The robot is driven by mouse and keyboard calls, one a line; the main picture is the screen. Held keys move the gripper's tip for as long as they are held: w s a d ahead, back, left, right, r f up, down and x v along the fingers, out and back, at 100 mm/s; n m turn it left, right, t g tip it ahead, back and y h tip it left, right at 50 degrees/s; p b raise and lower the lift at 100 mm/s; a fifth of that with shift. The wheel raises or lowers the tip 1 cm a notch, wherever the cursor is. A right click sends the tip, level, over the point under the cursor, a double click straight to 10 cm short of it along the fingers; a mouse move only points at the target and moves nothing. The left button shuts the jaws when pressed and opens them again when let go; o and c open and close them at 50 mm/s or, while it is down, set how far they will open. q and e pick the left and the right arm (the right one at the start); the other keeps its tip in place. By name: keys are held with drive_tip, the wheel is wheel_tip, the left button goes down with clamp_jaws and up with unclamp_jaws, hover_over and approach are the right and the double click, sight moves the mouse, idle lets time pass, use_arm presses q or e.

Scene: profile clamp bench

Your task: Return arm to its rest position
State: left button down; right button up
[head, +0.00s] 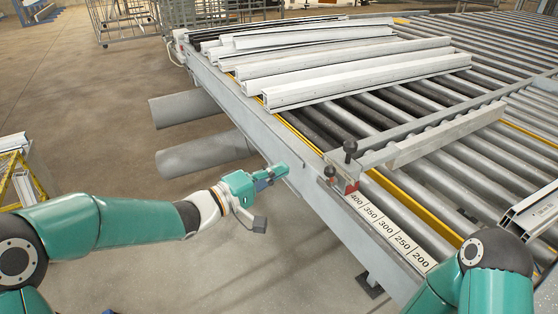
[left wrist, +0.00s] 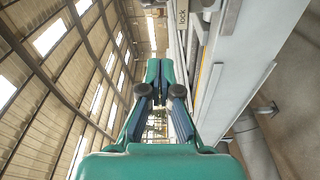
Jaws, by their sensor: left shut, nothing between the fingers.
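My left arm comes in from the left in the head view. Its gripper (head: 278,174) is at the bench's near side rail, close to the rail's outer face; I cannot tell whether it touches. In the left wrist view the two fingers (left wrist: 159,72) are closed together with nothing between them. My right arm shows only as a teal elbow at the lower right of the head view, and its gripper is out of the picture. The clamp (head: 349,185) with black knobs and a red part sits on the rail, to the right of my left gripper.
The roller bench (head: 228,98) carries several white profiles (head: 350,80) at its far left. A metal stop bar (head: 445,136) crosses the rollers. A number scale (head: 388,232) lies along the near rail. Two grey cylinders (head: 205,155) jut out below.

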use_arm(q)
drive_tip(key=s+a+f+n+g+y, duration=0.1)
drive_tip(key=s+a+f+n+y, duration=0.1)
drive_tip(key=f, duration=0.7)
drive_tip(key=s+a+f+n+y, duration=0.2)
drive_tip(key=a+f, duration=0.1)
drive_tip(key=f, duration=0.6)
drive_tip(key=s+a+f+n+g+y, duration=0.1)
drive_tip(key=s+a+f+n+y, duration=0.1)
drive_tip(key=f, duration=0.7)
drive_tip(key=s+a+f+m+g+y, duration=0.2)
drive_tip(key=s+f+m+g, duration=0.2)
drive_tip(key=s+f, duration=0.3)
drive_tip(key=s+a+f+m+g+y, duration=0.2)
drive_tip(key=s+f+m+g, duration=0.2)
drive_tip(key=s, duration=1.2)
wheel_tip(320, 180, down, 4)
drive_tip(key=shift+s+r+m+g, duration=0.1)
drive_tip(key=shift+s+m+g, duration=0.3)
drive_tip(key=shift+m, duration=0.7)
